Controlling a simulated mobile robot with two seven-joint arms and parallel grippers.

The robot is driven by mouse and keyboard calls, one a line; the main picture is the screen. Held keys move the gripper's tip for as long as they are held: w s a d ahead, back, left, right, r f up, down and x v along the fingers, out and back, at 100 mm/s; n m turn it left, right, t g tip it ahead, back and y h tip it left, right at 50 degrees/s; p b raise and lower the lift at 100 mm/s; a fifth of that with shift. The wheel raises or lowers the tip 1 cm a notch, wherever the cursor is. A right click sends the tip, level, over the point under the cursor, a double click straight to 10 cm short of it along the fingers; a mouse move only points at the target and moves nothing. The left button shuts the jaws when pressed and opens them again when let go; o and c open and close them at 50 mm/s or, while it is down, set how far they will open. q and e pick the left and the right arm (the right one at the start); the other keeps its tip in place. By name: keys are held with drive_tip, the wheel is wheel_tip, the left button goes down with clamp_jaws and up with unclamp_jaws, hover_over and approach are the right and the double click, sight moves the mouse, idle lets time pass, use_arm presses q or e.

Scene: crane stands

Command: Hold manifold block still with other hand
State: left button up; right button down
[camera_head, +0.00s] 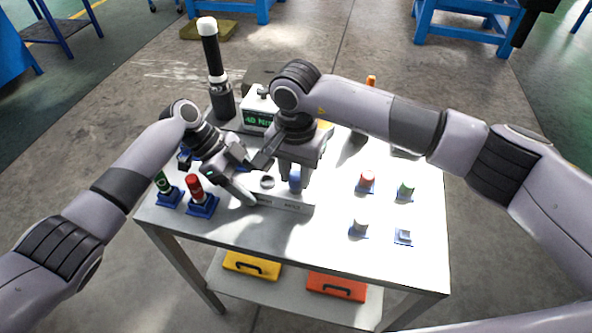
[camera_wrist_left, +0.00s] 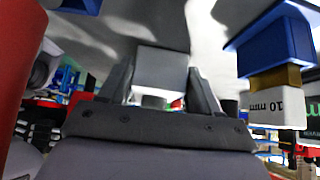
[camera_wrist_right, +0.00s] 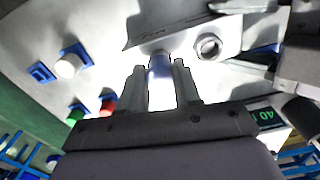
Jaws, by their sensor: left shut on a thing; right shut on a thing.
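The pale manifold block (camera_head: 283,203) lies on the table, with a round open port on its top. My left gripper (camera_head: 256,180) reaches it from the left and is shut on its end; the left wrist view shows the light block (camera_wrist_left: 162,64) between the fingers. My right gripper (camera_head: 294,177) points down over the block's right part, shut on a blue cylindrical fitting (camera_head: 295,181). In the right wrist view the blue fitting (camera_wrist_right: 160,66) is between the fingers, beside the open port (camera_wrist_right: 208,46). Its lower end is hidden, so I cannot tell how deep it sits.
Red (camera_head: 196,187) and green (camera_head: 163,183) pieces in blue holders stand left of the block. Several capped pieces, including a red one (camera_head: 367,179), stand to the right. A display box (camera_head: 257,117) and a black-and-white lamp post (camera_head: 213,62) are behind. The front table edge is clear.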

drive_tip(key=shift+m, duration=1.4)
drive_tip(key=m, duration=0.3)
drive_tip(key=shift+w+m, duration=0.1)
drive_tip(key=shift+m, duration=1)
drive_tip(key=m, duration=0.4)
drive_tip(key=shift+m, duration=0.5)
